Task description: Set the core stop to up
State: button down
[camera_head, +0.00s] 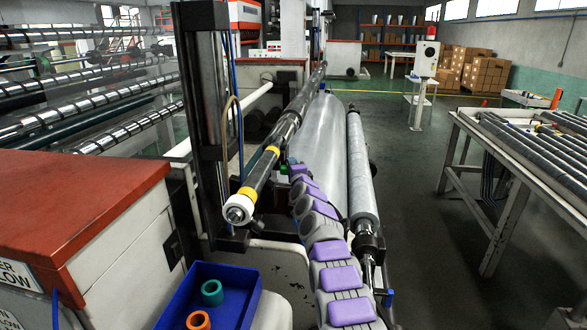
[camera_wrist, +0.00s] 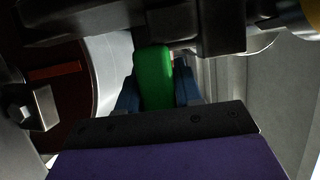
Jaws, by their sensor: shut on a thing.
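A green handle (camera_wrist: 154,80), which looks like the core stop, stands between the two blue fingers of my gripper (camera_wrist: 157,92) in the wrist view. The fingers are shut on it, one on each side. Its upper end reaches up to a dark metal part, and its lower end is hidden behind the gripper body. I cannot tell there how the handle is tilted.
A large pale film roll (camera_head: 322,130) and a thinner roller (camera_head: 361,165) lie close right of my arm. A black upright (camera_head: 207,100) stands left of the shaft. A blue bin (camera_head: 238,293) holds green and orange rings. The floor further right is clear up to a roller table (camera_head: 470,125).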

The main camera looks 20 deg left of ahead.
jog(key=shift+s+a+r, duration=0.2)
jog(key=shift+a+r, duration=0.1)
jog(key=shift+r, duration=0.05)
jog(key=c, duration=1.2)
grip_release()
jog(key=shift+o, duration=1.4)
jog(key=shift+a, duration=0.15)
jog(key=shift+o, duration=0.4)
jog(key=shift+a+f, duration=0.1)
jog(key=shift+f, duration=0.05)
jog(key=shift+w, duration=0.1)
jog(key=shift+d+f, duration=0.15)
jog(key=shift+d, duration=0.05)
